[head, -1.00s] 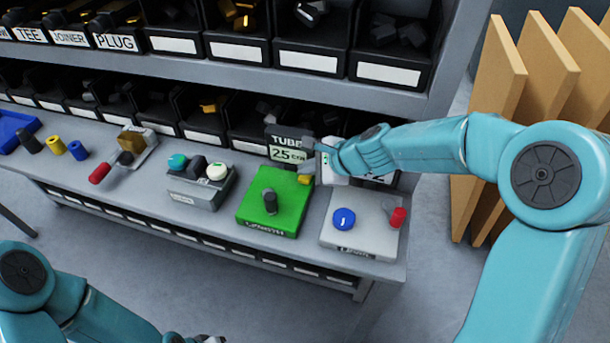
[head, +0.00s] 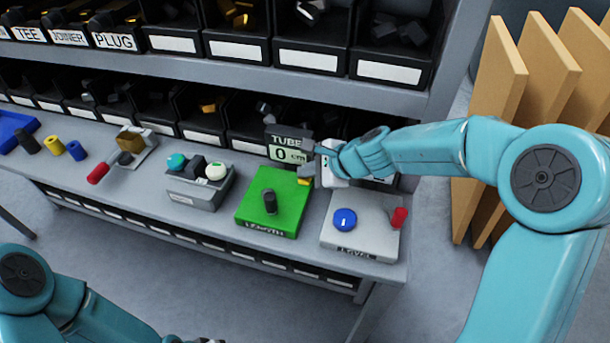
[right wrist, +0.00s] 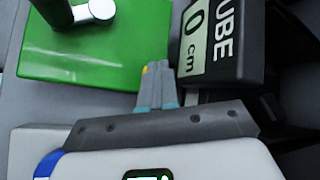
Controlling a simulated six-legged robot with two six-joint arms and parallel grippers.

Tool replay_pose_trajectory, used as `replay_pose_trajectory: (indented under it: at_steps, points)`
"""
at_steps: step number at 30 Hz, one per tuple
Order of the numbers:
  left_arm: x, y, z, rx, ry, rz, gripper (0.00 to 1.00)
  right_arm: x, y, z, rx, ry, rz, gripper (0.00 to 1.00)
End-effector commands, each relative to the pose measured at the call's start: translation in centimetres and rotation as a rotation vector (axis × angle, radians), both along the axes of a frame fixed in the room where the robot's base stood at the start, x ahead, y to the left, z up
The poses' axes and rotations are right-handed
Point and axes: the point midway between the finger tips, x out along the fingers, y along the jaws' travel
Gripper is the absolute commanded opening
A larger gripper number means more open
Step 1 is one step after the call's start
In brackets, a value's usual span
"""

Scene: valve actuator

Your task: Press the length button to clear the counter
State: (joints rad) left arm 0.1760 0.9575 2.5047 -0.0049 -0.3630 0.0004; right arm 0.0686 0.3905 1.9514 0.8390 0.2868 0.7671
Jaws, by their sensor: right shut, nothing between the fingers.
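The green length box (head: 283,217) sits on the bench with a dark upright post on it. A small yellow button (head: 304,182) is at its back right corner; it also shows in the right wrist view (right wrist: 145,71), mostly hidden by my fingertips. The counter (head: 289,145) behind the box reads "TUBE 0 cm", also in the wrist view (right wrist: 196,36). My right gripper (head: 309,170) is shut and empty, its tips at the button; I cannot tell whether they touch it. My left gripper (head: 207,340) is barely in view at the bottom edge.
A grey level box (head: 372,225) with a blue dial and red-tipped lever stands right of the green box. A grey block with several round knobs (head: 200,188) stands left. Bins line the shelf behind. Wooden boards (head: 490,120) stand at the right.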

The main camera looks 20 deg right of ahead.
Motion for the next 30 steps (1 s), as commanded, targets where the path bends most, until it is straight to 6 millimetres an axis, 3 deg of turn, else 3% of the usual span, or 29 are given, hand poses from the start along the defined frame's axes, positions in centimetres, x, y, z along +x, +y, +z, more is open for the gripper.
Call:
replay_pose_trajectory:
  at_steps: [12,24,30]
  points:
    - [0.0,0.0,1.8,0.0,0.0,0.0,0.37,0.0,0.0,1.8,0.0,0.001,0.001,0.0]
    - [0.0,0.0,1.9,0.0,0.0,0.0,0.37,0.0,0.0,2.0,0.0,0.001,0.001,0.0]
    - [0.0,0.0,3.6,0.0,0.0,0.0,0.37,0.0,0.0,3.7,0.0,0.0,0.0,0.0]
